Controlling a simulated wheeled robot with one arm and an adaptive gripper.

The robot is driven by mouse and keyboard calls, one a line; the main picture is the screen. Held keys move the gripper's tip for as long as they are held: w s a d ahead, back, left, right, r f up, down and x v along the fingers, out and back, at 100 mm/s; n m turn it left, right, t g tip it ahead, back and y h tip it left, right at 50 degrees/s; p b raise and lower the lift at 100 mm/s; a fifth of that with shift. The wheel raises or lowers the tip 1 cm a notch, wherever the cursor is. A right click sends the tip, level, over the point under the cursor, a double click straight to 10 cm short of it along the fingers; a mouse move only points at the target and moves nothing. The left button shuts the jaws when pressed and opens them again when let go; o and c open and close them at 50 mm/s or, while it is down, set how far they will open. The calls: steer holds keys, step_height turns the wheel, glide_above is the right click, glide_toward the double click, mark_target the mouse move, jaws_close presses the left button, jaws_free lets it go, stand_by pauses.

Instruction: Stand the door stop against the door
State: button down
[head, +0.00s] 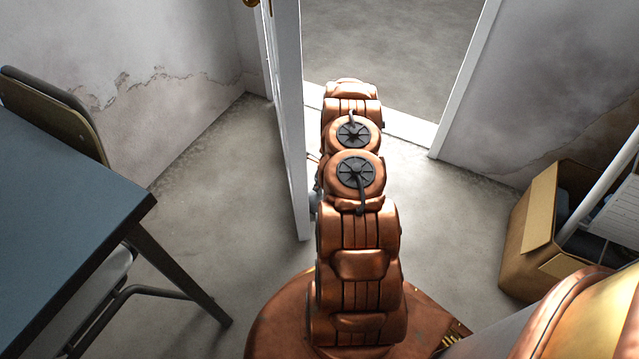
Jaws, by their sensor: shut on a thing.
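The white door (291,130) stands open, seen nearly edge-on, just left of my arm. Its free edge reaches down toward the middle of the floor. My copper-coloured arm stretches forward from the bottom of the view, close along the door's right side. My gripper's fingers are hidden behind the arm. Small grey bits peek out between the arm and the door, too little to tell what they are. I cannot make out the door stop anywhere in this view.
A blue-topped table (65,215) with a chair (55,110) behind it stands at the left. A cardboard box (540,235) holding things sits at the right. The doorway (395,50) is open ahead. Bare concrete floor (225,190) lies between table and door.

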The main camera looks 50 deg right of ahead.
stand_by(0.4)
steer(key=c, duration=0.9)
jaws_free()
steer(key=shift+f, duration=0.1)
steer(key=shift+o, duration=0.2)
steer(key=a+v, duration=0.1)
steer(key=v, duration=1.1)
steer(key=shift+d, duration=0.45)
steer(key=shift+s, duration=0.1)
